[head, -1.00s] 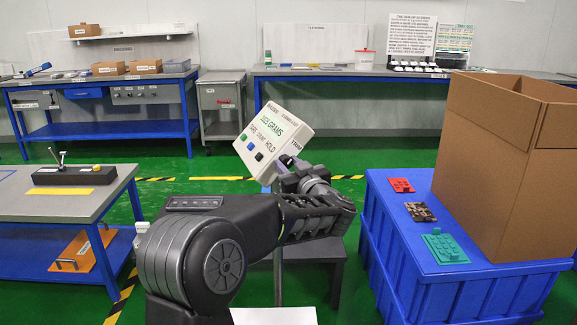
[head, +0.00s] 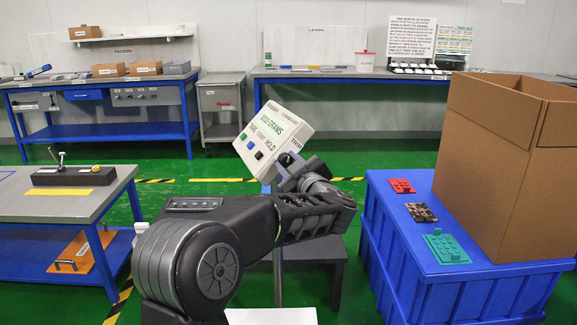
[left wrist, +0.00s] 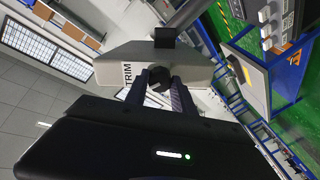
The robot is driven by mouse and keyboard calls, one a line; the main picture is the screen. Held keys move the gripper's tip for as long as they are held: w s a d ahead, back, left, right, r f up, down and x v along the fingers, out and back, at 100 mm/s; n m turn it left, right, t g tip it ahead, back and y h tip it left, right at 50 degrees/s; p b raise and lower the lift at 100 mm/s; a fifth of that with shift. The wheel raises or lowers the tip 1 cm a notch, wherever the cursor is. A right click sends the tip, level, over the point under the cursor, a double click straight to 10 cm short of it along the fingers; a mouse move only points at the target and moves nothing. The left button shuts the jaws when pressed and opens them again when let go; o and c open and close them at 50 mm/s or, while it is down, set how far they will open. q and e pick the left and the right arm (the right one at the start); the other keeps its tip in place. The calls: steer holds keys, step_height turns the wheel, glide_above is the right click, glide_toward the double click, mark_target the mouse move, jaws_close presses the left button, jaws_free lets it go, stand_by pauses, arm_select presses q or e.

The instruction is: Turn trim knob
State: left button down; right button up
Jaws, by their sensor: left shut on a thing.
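The white scale indicator box (head: 272,137) stands tilted on a post in the middle of the head view, with a green display and several coloured buttons on its face. Its side is marked TRIM. In the left wrist view the side panel (left wrist: 120,75) shows the word TRIM beside a dark trim knob (left wrist: 157,88). My left gripper (head: 291,172) reaches the box's right side. In the left wrist view its two fingers (left wrist: 158,91) are shut on the knob, one on each side. My right gripper is not in view.
A large cardboard box (head: 500,170) stands on a blue crate (head: 430,285) at right, with red, brown and teal pieces beside it. A grey bench (head: 60,205) is at left. Workbenches line the back wall, with green floor between.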

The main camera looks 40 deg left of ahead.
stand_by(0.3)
arm_select(q)
steer(key=c, duration=1.1)
jaws_free()
steer(key=shift+o, duration=0.2)
steer(key=v, duration=0.7)
steer(key=shift+s+d+p, duration=0.2)
steer(key=shift+d+p, duration=0.15)
